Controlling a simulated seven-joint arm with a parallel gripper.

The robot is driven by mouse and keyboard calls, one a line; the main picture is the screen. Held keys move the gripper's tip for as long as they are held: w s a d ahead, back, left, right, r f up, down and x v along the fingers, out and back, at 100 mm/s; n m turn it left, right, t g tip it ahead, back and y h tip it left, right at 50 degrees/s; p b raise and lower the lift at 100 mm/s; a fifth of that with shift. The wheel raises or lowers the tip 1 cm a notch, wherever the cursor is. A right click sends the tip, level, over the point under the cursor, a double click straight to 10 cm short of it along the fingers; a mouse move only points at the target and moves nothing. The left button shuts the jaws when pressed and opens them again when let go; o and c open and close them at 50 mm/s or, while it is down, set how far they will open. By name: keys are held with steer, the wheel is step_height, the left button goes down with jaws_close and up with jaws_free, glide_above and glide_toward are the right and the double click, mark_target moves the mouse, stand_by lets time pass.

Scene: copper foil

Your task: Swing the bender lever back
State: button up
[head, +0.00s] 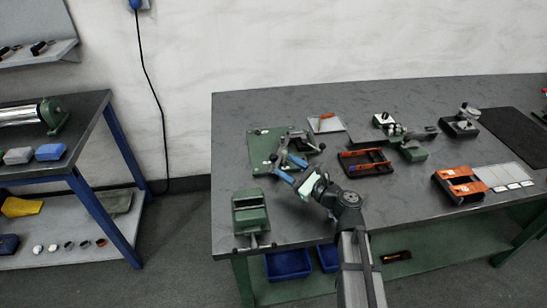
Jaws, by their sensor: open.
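The bender (290,142) stands on a green base plate (259,142) at the left-middle of the bench. It has grey metal parts and small red or orange details. Blue-gripped handles, which look like the bender lever (296,161), stick out from its near side. My gripper (307,184) is just in front of these handles, with its jaws toward them. It is open and looks empty. At this size I cannot tell whether a jaw touches the handle. My wrist and the gripper body hide part of the bench behind them.
A green vise (250,212) stands close by at the front left. A dark tray with orange-handled tools (366,162) lies right of the bender. A flat plate (325,123) lies behind it.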

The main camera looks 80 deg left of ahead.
mark_target(274, 157)
steer(key=x, duration=0.6)
steer(key=shift+s+a, duration=0.1)
steer(key=shift+a, duration=0.15)
steer(key=shift+c, duration=0.2)
jaws_close()
